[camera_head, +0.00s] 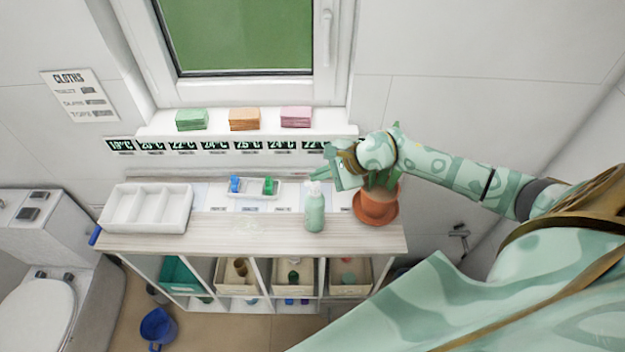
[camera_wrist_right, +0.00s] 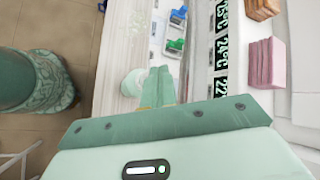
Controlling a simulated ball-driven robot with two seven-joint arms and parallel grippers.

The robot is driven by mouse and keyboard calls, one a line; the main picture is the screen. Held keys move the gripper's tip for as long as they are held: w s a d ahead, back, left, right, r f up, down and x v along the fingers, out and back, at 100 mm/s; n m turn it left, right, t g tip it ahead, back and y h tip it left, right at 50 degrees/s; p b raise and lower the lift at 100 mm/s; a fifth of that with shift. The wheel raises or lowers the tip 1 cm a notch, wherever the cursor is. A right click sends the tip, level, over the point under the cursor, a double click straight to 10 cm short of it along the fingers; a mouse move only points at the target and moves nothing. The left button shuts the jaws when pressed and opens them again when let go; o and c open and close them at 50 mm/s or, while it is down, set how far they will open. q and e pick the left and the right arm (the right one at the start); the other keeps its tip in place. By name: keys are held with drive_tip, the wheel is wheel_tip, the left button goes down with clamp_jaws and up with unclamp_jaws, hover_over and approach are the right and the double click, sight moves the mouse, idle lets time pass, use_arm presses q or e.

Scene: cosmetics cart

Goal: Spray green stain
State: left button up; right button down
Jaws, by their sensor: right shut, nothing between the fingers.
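A mint-green spray bottle (camera_head: 315,210) with a pale top stands upright on the wooden cart top (camera_head: 370,240), right of its middle. My right gripper (camera_head: 322,176) is shut and empty just above and behind the bottle's top; I cannot tell whether they touch. In the right wrist view its closed green fingers (camera_wrist_right: 158,88) point away over the cart, beside a pale rounded shape (camera_wrist_right: 133,82) that may be the bottle's top. My left gripper is out of view.
A terracotta plant pot (camera_head: 377,208) stands under my right forearm, close to the bottle. A small white tray (camera_head: 252,194) holds blue and green items; a white divided tray (camera_head: 147,228) sits at left. Folded cloths (camera_head: 244,119) lie on the sill. The front middle of the cart is clear.

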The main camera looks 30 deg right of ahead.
drive_tip(key=shift+r, duration=0.1)
wheel_tip(320, 180, up, 6)
drive_tip(key=p, duration=0.4)
drive_tip(key=shift+p, duration=0.35)
idle(0.4)
